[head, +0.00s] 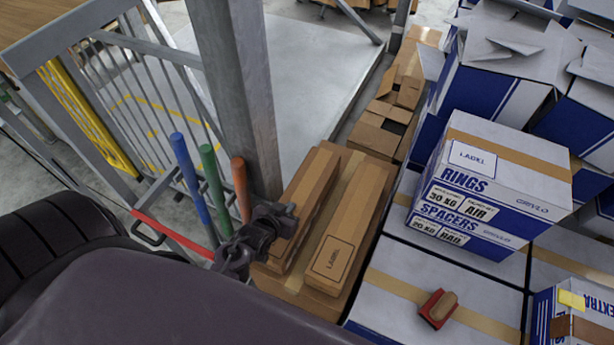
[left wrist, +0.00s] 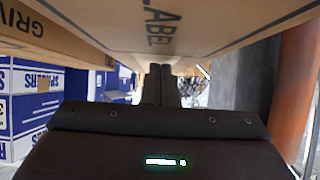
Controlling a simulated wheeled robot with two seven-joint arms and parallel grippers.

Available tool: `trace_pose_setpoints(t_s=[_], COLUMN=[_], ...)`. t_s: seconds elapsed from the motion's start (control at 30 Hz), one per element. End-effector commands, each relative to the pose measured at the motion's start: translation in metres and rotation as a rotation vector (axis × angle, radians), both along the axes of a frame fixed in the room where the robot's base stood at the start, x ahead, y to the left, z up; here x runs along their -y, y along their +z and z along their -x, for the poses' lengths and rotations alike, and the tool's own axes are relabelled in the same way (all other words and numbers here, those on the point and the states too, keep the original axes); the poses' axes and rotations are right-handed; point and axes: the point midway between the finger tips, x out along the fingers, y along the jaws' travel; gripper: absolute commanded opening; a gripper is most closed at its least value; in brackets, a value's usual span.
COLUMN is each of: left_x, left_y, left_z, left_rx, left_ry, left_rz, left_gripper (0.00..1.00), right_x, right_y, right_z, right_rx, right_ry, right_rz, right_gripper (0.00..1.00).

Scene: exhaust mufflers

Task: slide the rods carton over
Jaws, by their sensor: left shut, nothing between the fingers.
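Two long brown cartons lie side by side in the head view: a narrower one (head: 309,192) at the left and a wider one (head: 352,213) with a LABEL panel at the right. No "rods" print is readable, so I cannot tell which is the rods carton. My left gripper (head: 287,219) is shut and empty at the near left side of the narrower carton; touching or apart is unclear. In the left wrist view, its shut fingers (left wrist: 161,84) show below a brown carton face (left wrist: 130,30) marked LABEL. My right gripper is out of view.
A grey post (head: 237,95) and blue, green and orange handles (head: 207,180) stand close left of the gripper. White and blue cartons (head: 490,185) are stacked at the right. A red block with a tan top (head: 439,308) lies on one carton. Small brown cartons (head: 382,128) lie behind.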

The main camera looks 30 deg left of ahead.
Motion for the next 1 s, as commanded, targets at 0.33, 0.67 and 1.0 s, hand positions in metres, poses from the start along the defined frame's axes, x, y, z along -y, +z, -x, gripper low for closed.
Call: trace_pose_setpoints(t_s=[0.33,0.67,1.0], left_x=[0.001,0.001,0.005], left_y=[0.007,0.003,0.005], left_z=[0.007,0.027,0.094], left_rx=[-0.025,-0.030,-0.026], left_ry=[0.001,-0.001,0.000], left_rz=[0.003,0.002,0.003], left_gripper=[0.00,0.00,0.00], right_x=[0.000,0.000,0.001], right_y=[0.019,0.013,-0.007], right_z=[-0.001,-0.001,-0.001], right_rx=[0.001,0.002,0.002], right_ry=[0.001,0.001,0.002], right_rz=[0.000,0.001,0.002], right_gripper=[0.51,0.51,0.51])
